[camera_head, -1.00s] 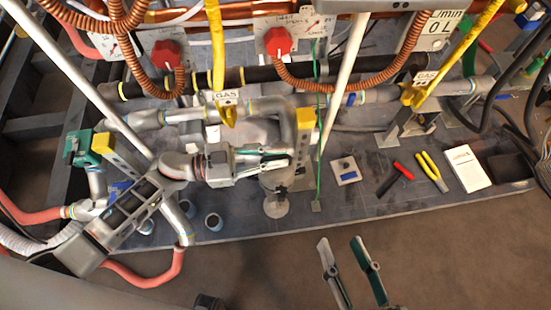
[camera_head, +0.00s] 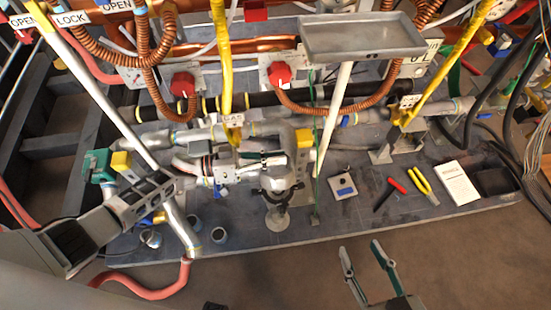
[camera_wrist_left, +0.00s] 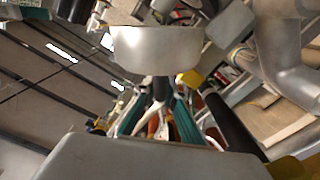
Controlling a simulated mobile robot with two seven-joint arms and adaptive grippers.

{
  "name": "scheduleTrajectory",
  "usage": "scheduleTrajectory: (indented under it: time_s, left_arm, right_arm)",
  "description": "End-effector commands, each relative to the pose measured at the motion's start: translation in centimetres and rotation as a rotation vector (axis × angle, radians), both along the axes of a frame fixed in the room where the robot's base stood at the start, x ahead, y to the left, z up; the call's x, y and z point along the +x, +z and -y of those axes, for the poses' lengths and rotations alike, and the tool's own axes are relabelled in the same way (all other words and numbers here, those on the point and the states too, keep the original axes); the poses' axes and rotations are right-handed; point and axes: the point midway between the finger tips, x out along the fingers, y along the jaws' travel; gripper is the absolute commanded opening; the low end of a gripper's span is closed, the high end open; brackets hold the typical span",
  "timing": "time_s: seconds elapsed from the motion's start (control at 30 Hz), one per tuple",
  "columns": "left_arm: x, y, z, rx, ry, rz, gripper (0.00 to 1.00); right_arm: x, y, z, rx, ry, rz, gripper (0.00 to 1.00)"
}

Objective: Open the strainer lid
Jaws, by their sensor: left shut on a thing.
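The strainer appears to be part of the grey metal pipework near the middle of the head view, by the upright metal fitting (camera_head: 285,172). Which part is its lid is unclear. My left gripper (camera_head: 264,158) is at this fitting, its fingers pointing right and close together on a small part that they largely hide. In the left wrist view, the green-padded fingers (camera_wrist_left: 160,95) meet just below a rounded silver metal piece (camera_wrist_left: 155,50), whose link to the held part is hard to make out. My right gripper (camera_head: 368,256) is open and empty, in front of the board.
Red valve knobs (camera_head: 279,73) and copper hoses stand behind. A grey tray (camera_head: 362,38) is at the top. Red-handled (camera_head: 390,192) and yellow-handled (camera_head: 421,184) tools and a white box (camera_head: 460,184) lie at right.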

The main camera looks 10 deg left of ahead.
Motion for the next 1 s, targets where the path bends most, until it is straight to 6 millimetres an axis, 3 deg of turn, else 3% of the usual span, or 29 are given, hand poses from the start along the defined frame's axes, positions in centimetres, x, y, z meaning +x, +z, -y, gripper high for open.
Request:
scheduleTrajectory:
  time_s: [0.33,0.4,0.43,0.83,1.0]
  left_arm:
    - [0.4,0.1,-0.4,0.002,0.007,0.003,0.0]
    - [0.3,0.1,-0.3,0.002,0.006,0.003,0.23]
    - [0.3,0.1,-0.3,0.001,0.006,0.002,0.27]
    - [0.1,0.0,-0.1,0.0,0.002,-0.001,0.27]
    - [-0.3,-0.1,-1.4,0.002,0.003,-0.004,0.27]
  right_arm:
    - [-0.1,-0.2,0.1,-0.001,0.0,-0.004,0.4]
    - [-0.1,-0.2,0.1,-0.002,-0.001,-0.005,0.4]
    - [-0.1,-0.2,0.1,-0.002,-0.001,-0.005,0.4]
    - [-0.4,-0.5,0.2,-0.006,0.003,-0.013,0.4]
    - [-0.3,-0.4,0.1,-0.005,0.002,-0.01,0.4]
